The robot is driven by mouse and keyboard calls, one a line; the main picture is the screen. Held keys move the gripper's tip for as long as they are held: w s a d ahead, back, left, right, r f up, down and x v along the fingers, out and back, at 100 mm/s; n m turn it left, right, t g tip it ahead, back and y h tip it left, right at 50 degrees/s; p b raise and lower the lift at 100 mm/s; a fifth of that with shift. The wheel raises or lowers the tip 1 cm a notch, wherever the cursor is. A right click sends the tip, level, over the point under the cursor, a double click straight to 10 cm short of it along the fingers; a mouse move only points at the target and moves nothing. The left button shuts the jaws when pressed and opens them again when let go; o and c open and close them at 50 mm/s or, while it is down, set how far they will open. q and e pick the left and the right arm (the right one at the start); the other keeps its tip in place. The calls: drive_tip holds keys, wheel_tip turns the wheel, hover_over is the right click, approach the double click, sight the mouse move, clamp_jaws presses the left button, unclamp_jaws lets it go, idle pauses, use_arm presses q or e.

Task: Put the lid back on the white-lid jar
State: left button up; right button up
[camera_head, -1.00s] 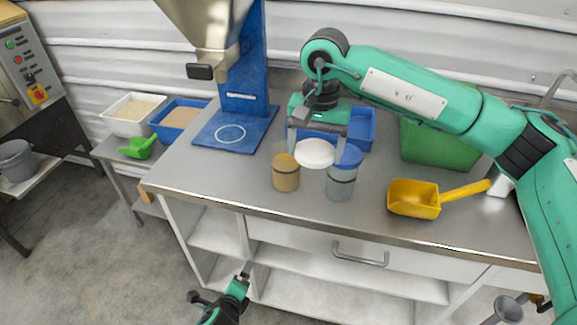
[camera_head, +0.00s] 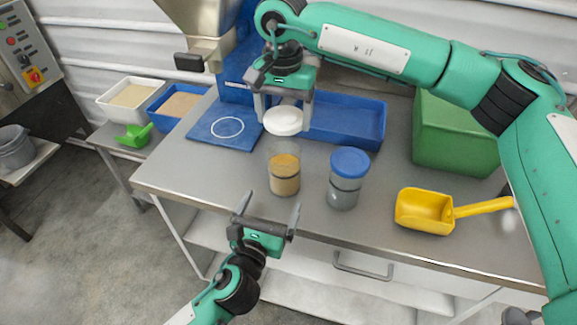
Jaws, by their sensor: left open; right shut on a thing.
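The white lid (camera_head: 283,121) is held between the fingers of my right gripper (camera_head: 283,108), above and behind the open jar. The open jar (camera_head: 284,175) stands upright on the workbench with tan contents in its lower part. Its top is clear and uncovered. The lid is apart from the jar. My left gripper (camera_head: 268,214) is open and empty, in front of the jar near the bench's front edge, with its fingers spread toward the jar. A second jar (camera_head: 347,180) with a blue lid and grey contents stands to the right of the open jar.
A yellow scoop (camera_head: 426,210) lies on the right of the steel workbench (camera_head: 300,222). A blue tray (camera_head: 350,120) and green bin (camera_head: 455,140) stand behind. The hopper's blue base plate (camera_head: 215,135) is at left. White and blue tubs (camera_head: 130,98) stand on a side table.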

sight(285, 170)
use_arm(q)
drive_tip(key=shift+s+a+r, duration=0.1)
drive_tip(key=shift+s, duration=0.15)
use_arm(e)
drive_tip(key=shift+s+a+r, duration=0.1)
drive_tip(key=shift+s+r, duration=0.05)
drive_tip(key=shift+s, duration=0.1)
use_arm(q)
drive_tip(key=shift+w, duration=0.4)
use_arm(e)
drive_tip(key=shift+w, duration=0.1)
use_arm(q)
drive_tip(key=x, duration=1.1)
drive_tip(key=shift+w, duration=0.15)
drive_tip(key=c, duration=1.4)
drive_tip(key=shift+c, duration=0.2)
use_arm(e)
drive_tip(key=shift+f, duration=2.55)
drive_tip(key=shift+f, duration=0.9)
